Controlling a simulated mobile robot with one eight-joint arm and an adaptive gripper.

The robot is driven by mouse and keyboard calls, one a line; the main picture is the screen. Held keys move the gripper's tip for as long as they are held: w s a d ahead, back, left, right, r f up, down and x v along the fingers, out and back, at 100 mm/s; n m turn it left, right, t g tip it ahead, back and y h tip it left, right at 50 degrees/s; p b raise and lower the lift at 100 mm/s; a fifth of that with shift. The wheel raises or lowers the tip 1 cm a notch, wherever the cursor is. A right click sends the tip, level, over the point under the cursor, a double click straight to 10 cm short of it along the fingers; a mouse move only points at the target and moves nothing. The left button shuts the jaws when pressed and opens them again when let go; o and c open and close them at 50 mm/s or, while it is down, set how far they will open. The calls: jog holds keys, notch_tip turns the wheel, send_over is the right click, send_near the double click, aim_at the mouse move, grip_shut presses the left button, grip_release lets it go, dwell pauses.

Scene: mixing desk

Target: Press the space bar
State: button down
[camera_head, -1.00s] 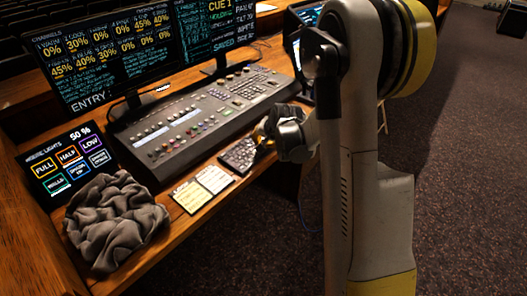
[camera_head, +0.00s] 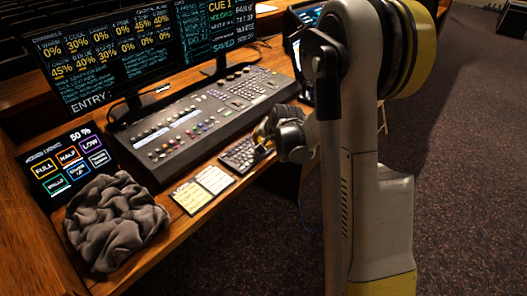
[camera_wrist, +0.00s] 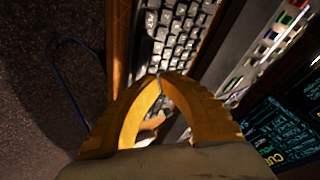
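The keyboard (camera_head: 242,155) lies on the desk's front edge in the head view, partly behind my gripper. In the wrist view the keyboard (camera_wrist: 178,35) fills the top middle, its light keys in rows. I cannot single out the space bar. My gripper (camera_head: 267,147) is over the right end of the keyboard in the head view. In the wrist view its two yellow fingers meet at their tips (camera_wrist: 160,78), with nothing between them. The tips overlap the near end of the keyboard; I cannot tell if they touch a key.
The mixing console (camera_head: 190,125) lies behind the keyboard. Yellow and white note sheets (camera_head: 203,190) and a crumpled grey cloth (camera_head: 115,222) are to its left. A lights touch panel (camera_head: 68,160) and a large monitor (camera_head: 140,50) stand beyond. A blue cable (camera_wrist: 70,75) hangs beside the desk.

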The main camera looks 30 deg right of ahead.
jog(key=shift+f, duration=0.1)
jog(key=shift+f+b, duration=0.3)
jog(key=shift+b, duration=0.1)
jog(key=shift+f+b, duration=0.3)
jog(key=shift+f, duration=0.05)
dwell(0.4)
jog(key=shift+r, duration=0.15)
jog(key=shift+r+p, duration=0.45)
jog(key=shift+r, duration=0.15)
jog(key=shift+r+p, duration=1.75)
jog(key=shift+r, duration=0.8)
dwell(0.6)
